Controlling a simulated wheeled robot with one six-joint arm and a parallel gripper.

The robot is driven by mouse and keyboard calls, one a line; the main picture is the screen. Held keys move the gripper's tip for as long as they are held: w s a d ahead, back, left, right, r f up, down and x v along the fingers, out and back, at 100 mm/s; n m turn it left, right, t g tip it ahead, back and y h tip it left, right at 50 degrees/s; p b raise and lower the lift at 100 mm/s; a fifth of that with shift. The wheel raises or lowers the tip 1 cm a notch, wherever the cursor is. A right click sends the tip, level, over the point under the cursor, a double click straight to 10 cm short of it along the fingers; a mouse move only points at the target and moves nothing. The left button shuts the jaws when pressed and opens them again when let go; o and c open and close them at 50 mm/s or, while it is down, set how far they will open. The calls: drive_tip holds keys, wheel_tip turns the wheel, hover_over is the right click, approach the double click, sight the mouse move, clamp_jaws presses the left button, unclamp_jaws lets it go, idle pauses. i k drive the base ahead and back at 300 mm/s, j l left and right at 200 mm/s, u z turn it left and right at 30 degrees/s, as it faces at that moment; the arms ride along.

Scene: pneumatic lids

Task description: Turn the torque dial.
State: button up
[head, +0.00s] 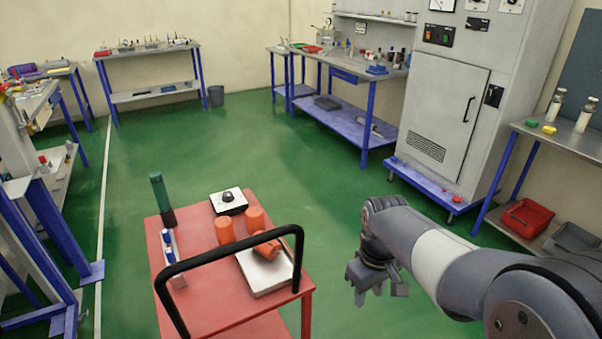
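A small white box with a black round dial (228,197) sits at the far edge of the red cart's top; it looks like the torque dial, though no label is readable. My gripper (375,294) hangs to the right of the cart, apart from it and from the dial, pointing down. Its fingers are small and dark in this view, and I cannot tell whether they are open or shut. Nothing is visibly held. The dial is in plain view, with nothing covering it.
The red cart (200,312) has a black handle (232,247) arching over its near side. On it are a green-topped cylinder (160,196), orange parts (254,219), a white-topped block (266,275) and a small rack (171,262). Green floor (330,190) is clear beyond the cart.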

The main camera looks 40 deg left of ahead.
sight(228, 197)
drive_tip(key=i+l, duration=0.1)
drive_tip(key=i, duration=0.35)
drive_tip(key=i+l+u, duration=0.15)
drive_tip(key=i, duration=0.7)
drive_tip(key=i+l+u, duration=0.1)
drive_tip(key=i, duration=0.3)
drive_tip(key=i+j+u, duration=0.2)
drive_tip(key=i+u, duration=0.25)
drive_tip(key=i+j+u, duration=0.15)
drive_tip(key=u, duration=0.25)
drive_tip(key=i+u, duration=0.45)
drive_tip(key=i+l+u, duration=0.2)
drive_tip(key=u, duration=0.25)
drive_tip(key=i+j+u, duration=0.75)
drive_tip(key=i, duration=0.3)
drive_tip(key=l, duration=0.1)
